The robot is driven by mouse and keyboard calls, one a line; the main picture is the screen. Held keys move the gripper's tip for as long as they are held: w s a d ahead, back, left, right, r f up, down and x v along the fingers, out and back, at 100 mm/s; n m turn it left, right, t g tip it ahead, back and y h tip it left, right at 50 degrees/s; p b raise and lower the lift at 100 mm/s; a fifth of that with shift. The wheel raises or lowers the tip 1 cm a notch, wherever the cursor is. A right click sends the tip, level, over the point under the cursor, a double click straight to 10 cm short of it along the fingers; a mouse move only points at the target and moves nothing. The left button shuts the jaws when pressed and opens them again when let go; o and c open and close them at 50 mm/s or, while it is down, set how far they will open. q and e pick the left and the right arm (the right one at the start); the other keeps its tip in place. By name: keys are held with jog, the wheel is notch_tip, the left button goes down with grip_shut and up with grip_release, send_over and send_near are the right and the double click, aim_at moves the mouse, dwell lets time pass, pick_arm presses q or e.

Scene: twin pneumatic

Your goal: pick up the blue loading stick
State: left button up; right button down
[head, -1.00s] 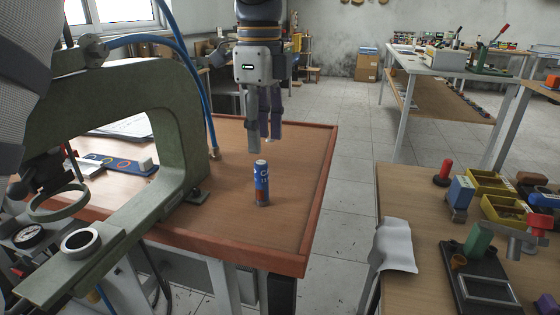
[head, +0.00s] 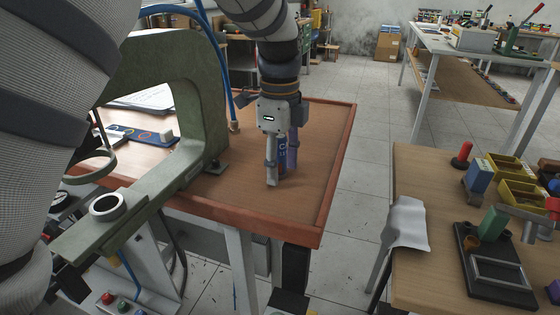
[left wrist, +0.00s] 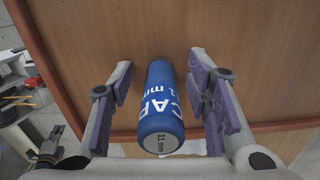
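The blue loading stick (head: 283,158) stands upright on the wooden table, mostly hidden behind a finger in the head view. In the left wrist view the blue stick (left wrist: 160,108) shows white lettering and a grey end marked 11 mm. My left gripper (head: 281,172) points down with its fingers on either side of the stick. It also shows in the left wrist view (left wrist: 165,100), open, with a visible gap between the stick and each purple-padded finger. My right gripper is not in view.
The wooden table (head: 325,190) has a raised reddish rim. A green C-shaped press frame (head: 205,110) with a ring stands left of the gripper. A blue hose (head: 225,75) runs behind it. A second bench (head: 425,180) with yellow bins (head: 518,192) is at the right.

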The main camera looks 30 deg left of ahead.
pick_arm(q)
grip_shut()
jog(key=shift+r, duration=0.15)
notch_tip(320, 180, up, 10)
jog(key=shift+f, duration=0.1)
jog(key=c, duration=0.9)
grip_release()
jog(key=shift+f, duration=0.1)
grip_shut()
